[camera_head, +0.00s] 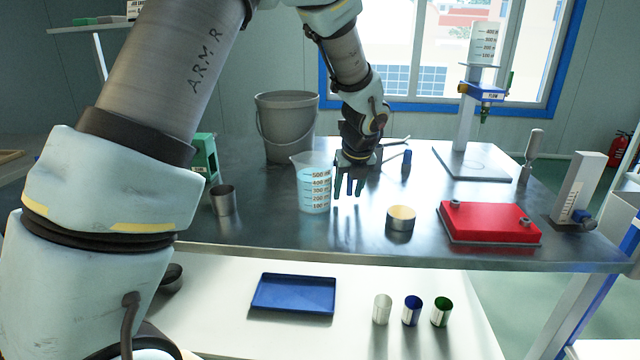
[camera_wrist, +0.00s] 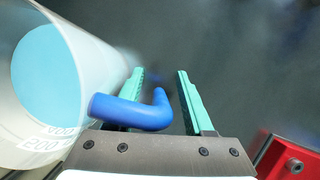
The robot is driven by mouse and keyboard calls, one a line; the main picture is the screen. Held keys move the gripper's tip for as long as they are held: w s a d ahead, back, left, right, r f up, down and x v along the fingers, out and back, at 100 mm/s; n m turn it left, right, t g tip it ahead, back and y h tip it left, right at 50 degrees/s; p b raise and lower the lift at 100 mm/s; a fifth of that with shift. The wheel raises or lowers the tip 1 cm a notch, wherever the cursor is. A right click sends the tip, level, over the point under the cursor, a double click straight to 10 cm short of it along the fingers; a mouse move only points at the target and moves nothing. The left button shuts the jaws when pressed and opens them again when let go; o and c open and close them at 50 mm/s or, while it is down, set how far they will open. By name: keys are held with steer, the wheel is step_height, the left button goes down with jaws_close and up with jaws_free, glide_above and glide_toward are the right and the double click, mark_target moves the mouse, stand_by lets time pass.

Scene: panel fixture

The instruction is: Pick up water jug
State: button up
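The water jug (camera_head: 313,190) is a clear graduated beaker with light blue water, upright on the metal bench. In the wrist view the jug (camera_wrist: 50,75) fills the left side, and its blue handle (camera_wrist: 135,112) reaches in between my finger pads. My gripper (camera_head: 348,188) points down just right of the jug. In the wrist view my gripper (camera_wrist: 161,76) has its two green fingers apart, with a gap between the handle and the right finger. Whether the left finger touches the handle I cannot tell.
A grey bucket (camera_head: 287,125) stands behind the jug. A metal cup (camera_head: 223,201) is to its left, a round tin (camera_head: 400,219) and a red box (camera_head: 489,222) to its right. A stand (camera_head: 467,120) holds another graduated vessel. A blue tray (camera_head: 293,294) lies on the lower shelf.

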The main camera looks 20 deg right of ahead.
jaws_close()
steer(key=shift+r, duration=0.1)
stand_by(1.1)
